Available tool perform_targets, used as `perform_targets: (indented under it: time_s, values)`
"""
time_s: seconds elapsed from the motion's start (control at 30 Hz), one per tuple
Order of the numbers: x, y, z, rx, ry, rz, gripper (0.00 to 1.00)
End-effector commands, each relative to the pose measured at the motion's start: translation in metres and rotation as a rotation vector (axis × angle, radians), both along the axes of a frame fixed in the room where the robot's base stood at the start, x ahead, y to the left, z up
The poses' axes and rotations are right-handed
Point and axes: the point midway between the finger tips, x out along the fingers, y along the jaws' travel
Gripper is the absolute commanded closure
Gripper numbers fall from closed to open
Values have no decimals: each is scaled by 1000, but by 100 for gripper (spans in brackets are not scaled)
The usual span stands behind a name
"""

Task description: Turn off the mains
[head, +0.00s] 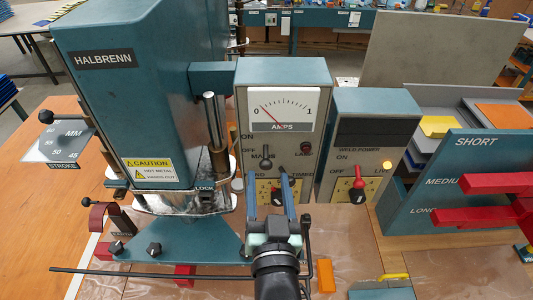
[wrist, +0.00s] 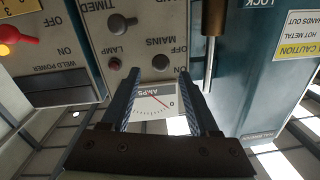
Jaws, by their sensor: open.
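The mains switch (head: 266,157) is a small dark-knobbed lever on the front of the grey and teal meter box (head: 285,75), below the AMPS dial. Its knob also shows in the wrist view (wrist: 160,63), where the box appears upside down. ON and OFF labels stand beside it; I cannot tell clearly which one it is set to. My gripper (head: 267,177) is open, its two fingers pointing at the box just below the switch. In the wrist view, my gripper (wrist: 158,73) frames the knob between its fingertips, with no visible contact. Nothing is held.
A dark red lamp (head: 306,149) sits right of the switch, with a TIMED selector below. A weld power box (head: 370,130) with a red lever and lit amber lamp stands to the right. The HALBRENN press (head: 135,90) stands close on the left. A thin dark rod crosses below.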

Motion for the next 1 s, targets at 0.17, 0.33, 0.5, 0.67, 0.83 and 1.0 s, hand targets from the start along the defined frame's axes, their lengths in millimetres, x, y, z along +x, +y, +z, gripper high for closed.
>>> perform_targets:
  time_s: [0.17, 0.33, 0.5, 0.67, 0.83, 1.0]
  values:
    - [31, 3, 4, 2, -1, 2, 39]
    - [48, 3, 2, 1, -2, 1, 39]
    - [54, 4, 1, 0, -1, 1, 39]
    - [54, 3, 0, 0, -1, 1, 39]
    - [54, 3, 0, 0, -1, 0, 53]
    - [54, 3, 0, 0, -1, 0, 84]
